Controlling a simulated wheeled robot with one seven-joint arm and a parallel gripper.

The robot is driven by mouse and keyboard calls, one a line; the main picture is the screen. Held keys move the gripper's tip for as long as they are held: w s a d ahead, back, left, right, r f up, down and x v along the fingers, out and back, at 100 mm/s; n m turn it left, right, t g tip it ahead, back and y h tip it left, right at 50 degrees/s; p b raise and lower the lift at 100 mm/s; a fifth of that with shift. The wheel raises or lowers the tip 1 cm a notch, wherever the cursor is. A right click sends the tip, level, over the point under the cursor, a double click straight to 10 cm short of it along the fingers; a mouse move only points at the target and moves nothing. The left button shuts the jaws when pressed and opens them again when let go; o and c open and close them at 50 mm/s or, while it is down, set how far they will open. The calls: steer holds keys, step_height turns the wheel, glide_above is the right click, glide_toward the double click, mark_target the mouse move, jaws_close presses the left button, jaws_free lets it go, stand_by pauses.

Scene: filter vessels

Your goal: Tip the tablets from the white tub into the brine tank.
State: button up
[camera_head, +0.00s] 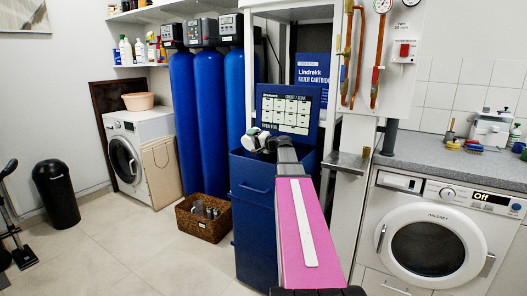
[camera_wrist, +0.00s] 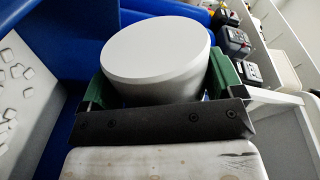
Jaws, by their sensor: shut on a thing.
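The brine tank (camera_head: 253,212) is a tall dark blue box in the middle of the head view, with its labelled lid (camera_head: 309,112) raised at the back. My gripper (camera_head: 266,144) is over the tank's top and shut on the white tub (camera_head: 249,139). In the wrist view the tub (camera_wrist: 155,50) sits between the green finger pads, and my gripper (camera_wrist: 155,95) shows at its sides. A smooth white round face points to the camera; the tub's mouth is hidden, and it looks tipped. Pale blocky tablets (camera_wrist: 15,75) lie on a whitish surface inside blue walls at the left.
Tall blue filter vessels (camera_head: 210,110) stand behind and left of the tank. A wicker basket (camera_head: 203,218) is on the floor at its left. A white frame post (camera_head: 348,215) and a counter (camera_head: 450,160) over a washer are at the right. The left floor is mostly clear.

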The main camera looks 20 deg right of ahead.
steer(key=shift+r+m, duration=0.25)
steer(key=shift+m, duration=0.15)
steer(key=shift+w+d+r+m+p, duration=0.3)
steer(key=shift+w+d+r+m, duration=0.15)
steer(key=shift+d+m, duration=0.25)
stand_by(0.5)
steer(key=shift+w+d+r+m+y+p, duration=0.2)
steer(key=shift+d+r+m, duration=0.15)
steer(key=shift+m, duration=0.4)
steer(key=shift+w+d+r+m+y+p, duration=0.1)
steer(key=shift+d+r+m+p, duration=0.2)
steer(key=shift+m, duration=0.45)
stand_by(0.6)
steer(key=shift+w+d+r+m+p, duration=0.15)
steer(key=shift+w+d+r+m, duration=0.2)
steer(key=shift+m, duration=0.7)
steer(key=shift+w+d+r+m+p, duration=0.15)
steer(key=shift+d+r+m, duration=0.3)
steer(key=shift+m, duration=0.6)
stand_by(0.7)
steer(key=shift+b, duration=0.55)
steer(key=r+b, duration=0.1)
steer(key=b, duration=0.2)
steer(key=shift+r, duration=0.1)
steer(key=shift+r+b, duration=0.3)
steer(key=shift+r, duration=0.5)
steer(key=shift+f, duration=1.5)
steer(key=shift+s+p, duration=0.1)
steer(key=shift+p, duration=0.9)
